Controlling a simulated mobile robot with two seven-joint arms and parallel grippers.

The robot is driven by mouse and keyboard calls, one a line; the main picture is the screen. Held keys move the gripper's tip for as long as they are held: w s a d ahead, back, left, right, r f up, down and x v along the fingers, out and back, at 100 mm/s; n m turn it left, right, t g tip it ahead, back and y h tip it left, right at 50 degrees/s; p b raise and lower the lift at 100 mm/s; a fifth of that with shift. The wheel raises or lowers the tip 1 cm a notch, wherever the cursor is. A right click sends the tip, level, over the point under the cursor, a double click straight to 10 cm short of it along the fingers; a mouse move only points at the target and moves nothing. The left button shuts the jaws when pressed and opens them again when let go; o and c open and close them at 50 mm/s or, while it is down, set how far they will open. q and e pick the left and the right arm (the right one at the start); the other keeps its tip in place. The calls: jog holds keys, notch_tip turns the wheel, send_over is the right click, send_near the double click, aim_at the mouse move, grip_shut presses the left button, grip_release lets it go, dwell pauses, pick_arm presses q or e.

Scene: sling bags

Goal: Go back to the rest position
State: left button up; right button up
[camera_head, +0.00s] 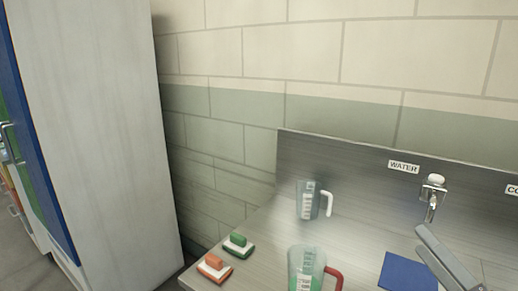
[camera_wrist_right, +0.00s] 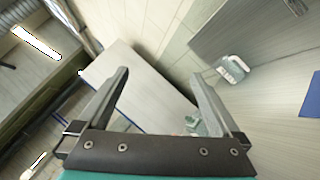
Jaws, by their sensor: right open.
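My right gripper (camera_head: 440,252) shows at the lower right of the head view, above the metal counter and below the tap. In the right wrist view its two fingers (camera_wrist_right: 158,75) are spread apart with nothing between them. My left gripper is not in view.
The metal counter (camera_head: 250,277) holds a clear jug with a white handle (camera_head: 307,201), a jug with a red handle (camera_head: 303,268), a green-topped block (camera_head: 238,244) and a red-topped block (camera_head: 214,267). A blue mat (camera_head: 407,273) lies beside my right gripper. A tall grey cabinet (camera_head: 95,120) stands left.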

jog(key=s+d+f+m+g+h, duration=0.15)
jog(key=f+m+g+h, duration=0.25)
jog(key=f+m+h, duration=0.5)
jog(key=s+d+f+m+g+h, duration=0.15)
jog(key=f+m+g, duration=0.25)
jog(key=f+m, duration=0.65)
jog(key=s+a+f+m+g+y, duration=0.2)
jog(key=s+a+f+m+g, duration=0.15)
jog(key=s+a, duration=0.35)
jog(key=s+a+f+m+g+y, duration=0.2)
jog(key=s+a+f+m+g, duration=0.1)
jog(key=s+a+f+g, duration=0.3)
notch_tip(320, 180, down, 27)
jog(key=s+b, duration=0.2)
jog(key=b, duration=0.4)
pick_arm(q)
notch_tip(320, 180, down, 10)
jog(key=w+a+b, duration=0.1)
jog(key=b, duration=0.3)
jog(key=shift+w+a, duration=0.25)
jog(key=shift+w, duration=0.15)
pick_arm(e)
jog(key=s+d+f+g, duration=0.1)
jog(key=s+d+f, duration=0.2)
jog(key=s+f, duration=1)
notch_tip(320, 180, down, 4)
jog(key=shift+s+r, duration=0.1)
jog(key=shift+s, duration=0.3)
